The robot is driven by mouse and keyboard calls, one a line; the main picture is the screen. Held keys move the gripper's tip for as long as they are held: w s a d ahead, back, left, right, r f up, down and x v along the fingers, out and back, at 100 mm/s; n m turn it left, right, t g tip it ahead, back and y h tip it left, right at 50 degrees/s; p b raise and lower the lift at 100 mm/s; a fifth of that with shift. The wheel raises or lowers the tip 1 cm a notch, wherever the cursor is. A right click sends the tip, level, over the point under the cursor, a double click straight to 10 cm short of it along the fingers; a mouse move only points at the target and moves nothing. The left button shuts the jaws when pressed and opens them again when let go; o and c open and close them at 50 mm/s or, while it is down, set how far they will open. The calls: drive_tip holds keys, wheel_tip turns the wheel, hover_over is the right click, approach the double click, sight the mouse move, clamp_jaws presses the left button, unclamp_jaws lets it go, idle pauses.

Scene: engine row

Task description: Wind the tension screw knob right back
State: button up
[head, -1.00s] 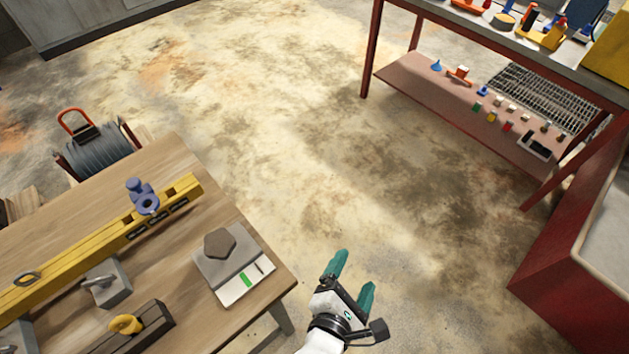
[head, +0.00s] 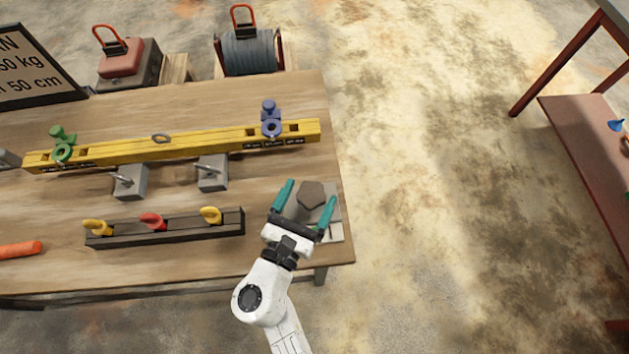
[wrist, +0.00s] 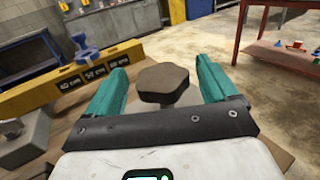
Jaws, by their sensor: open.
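The tension screw knob looks to be the dark grey-brown, five-sided knob (head: 312,195) on a pale plate (head: 336,229) at the right end of the wooden table. In the wrist view the knob (wrist: 164,84) stands ahead, between and beyond my two teal fingers. My gripper (head: 308,195) is open and empty, its fingers on either side of the knob in the head view. Whether the fingers are level with the knob or above it, I cannot tell. The plate's markings are mostly hidden behind my gripper.
A yellow beam (head: 190,147) with a blue clamp (head: 271,120) and a green clamp (head: 63,146) lies across the table. Grey weights (head: 212,173) and a dark rack of hooks (head: 165,228) stand left of my gripper. Open floor (head: 430,180) lies right of the table.

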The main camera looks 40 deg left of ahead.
sight(314, 187)
drive_tip(key=shift+x, duration=1.6)
drive_tip(key=c, duration=1)
drive_tip(key=shift+o, duration=0.2)
drive_tip(key=shift+f+y, duration=0.1)
drive_tip(key=shift+y, duration=0.2)
drive_tip(key=n+g+y+b, duration=0.1)
drive_tip(key=n+y+b, duration=0.1)
drive_tip(key=y+b, duration=0.1)
drive_tip(key=shift+f+n+g, duration=0.25)
drive_tip(key=shift+n+g, duration=0.05)
drive_tip(key=shift+g, duration=0.1)
drive_tip(key=n+g+y+b, duration=0.2)
drive_tip(key=y+b, duration=0.1)
drive_tip(key=shift+s+a+r+b, duration=0.15)
drive_tip(key=shift+a+r+b, duration=0.05)
drive_tip(key=shift+b, duration=0.1)
drive_tip(key=shift+s+a+r+n+g+y+b, duration=0.1)
drive_tip(key=shift+n+g+y+b, duration=0.4)
drive_tip(key=shift+n+g+b, duration=0.1)
